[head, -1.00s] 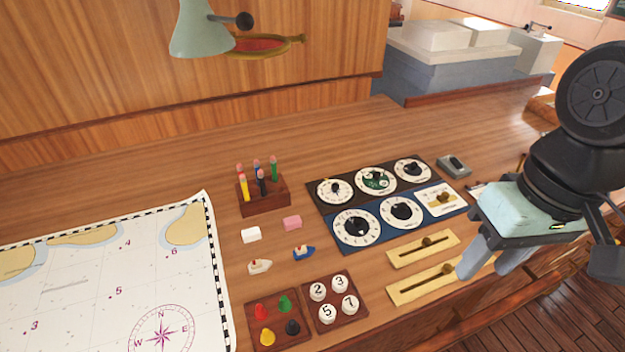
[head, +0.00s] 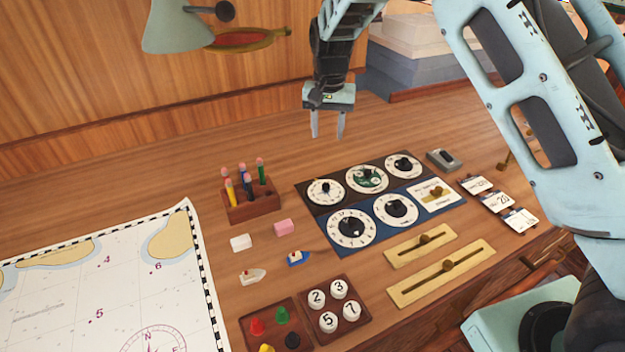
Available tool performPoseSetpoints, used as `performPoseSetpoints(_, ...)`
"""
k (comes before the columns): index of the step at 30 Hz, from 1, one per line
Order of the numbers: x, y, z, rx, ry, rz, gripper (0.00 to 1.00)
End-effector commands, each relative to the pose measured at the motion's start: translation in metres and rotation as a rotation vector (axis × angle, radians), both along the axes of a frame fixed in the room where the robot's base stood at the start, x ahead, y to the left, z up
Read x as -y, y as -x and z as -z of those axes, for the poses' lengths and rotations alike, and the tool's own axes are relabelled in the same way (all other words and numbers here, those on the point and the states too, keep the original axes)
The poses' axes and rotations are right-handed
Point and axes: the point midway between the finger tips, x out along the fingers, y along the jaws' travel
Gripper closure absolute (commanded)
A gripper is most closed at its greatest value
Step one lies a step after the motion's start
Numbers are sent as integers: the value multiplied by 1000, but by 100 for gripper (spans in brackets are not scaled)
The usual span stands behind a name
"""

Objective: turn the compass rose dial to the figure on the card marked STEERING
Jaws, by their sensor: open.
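A panel (head: 310,205) with two rows of round dials lies on the desk. The upper-left white dial (head: 314,193) may be the compass rose dial, but its markings are too small to be sure; a green-centred dial (head: 356,183) sits beside it. Small white cards (head: 475,186) lie in a slanting row to the right of the panel. They bear figures, but I cannot read which one says STEERING. My gripper (head: 328,137) is open and empty, fingers pointing down, in the air behind the upper-left dials. It touches nothing.
Two brass sliders (head: 420,247) lie in front of the panel. A pen block (head: 252,207), erasers, toy boats and trays of pegs and numbered knobs (head: 336,305) are to the left. A lamp (head: 178,28) hangs at upper left. My arm covers the right side.

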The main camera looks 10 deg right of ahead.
Motion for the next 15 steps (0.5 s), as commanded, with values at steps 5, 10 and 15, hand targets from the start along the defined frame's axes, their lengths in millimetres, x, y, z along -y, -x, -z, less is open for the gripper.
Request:
performPoseSetpoints(5,1,2,27,-6,2,0,57)
performPoseSetpoints(10,0,2,62,-6,1,0,57)
performPoseSetpoints(15,0,2,97,-6,1,-2,57)
